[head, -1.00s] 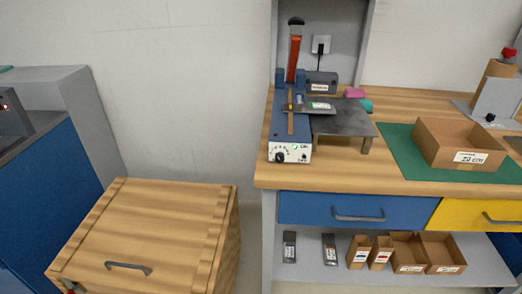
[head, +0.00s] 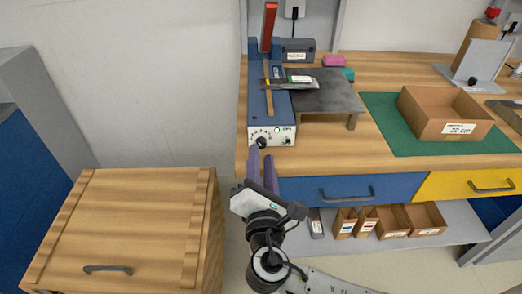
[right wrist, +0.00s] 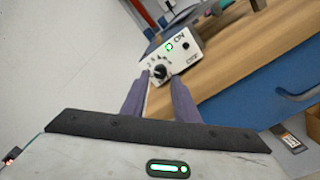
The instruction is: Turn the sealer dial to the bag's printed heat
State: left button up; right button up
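The blue heat sealer (head: 257,104) stands on the left end of the wooden bench. Its white front panel (head: 283,137) carries a black dial (head: 261,143) with a ring of marks and a green light. In the right wrist view the dial (right wrist: 159,71) lies between and just beyond my fingertips. My right gripper (head: 260,154) is open, its purple fingers pointing at the dial; I cannot tell whether they touch it. A grey bag (head: 290,84) with a pale label lies across the sealer; its print is too small to read. My left gripper is not in view.
A grey metal stand (head: 325,92) is right of the sealer. A cardboard box (head: 440,120) sits on a green mat (head: 378,108). Blue drawer (head: 345,190) and shelf with small boxes lie below. A wooden cart (head: 120,225) stands at left.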

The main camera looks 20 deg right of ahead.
aim_at(261, 142)
jog(key=shift+x, duration=1.35)
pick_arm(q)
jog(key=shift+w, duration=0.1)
pick_arm(e)
grip_shut()
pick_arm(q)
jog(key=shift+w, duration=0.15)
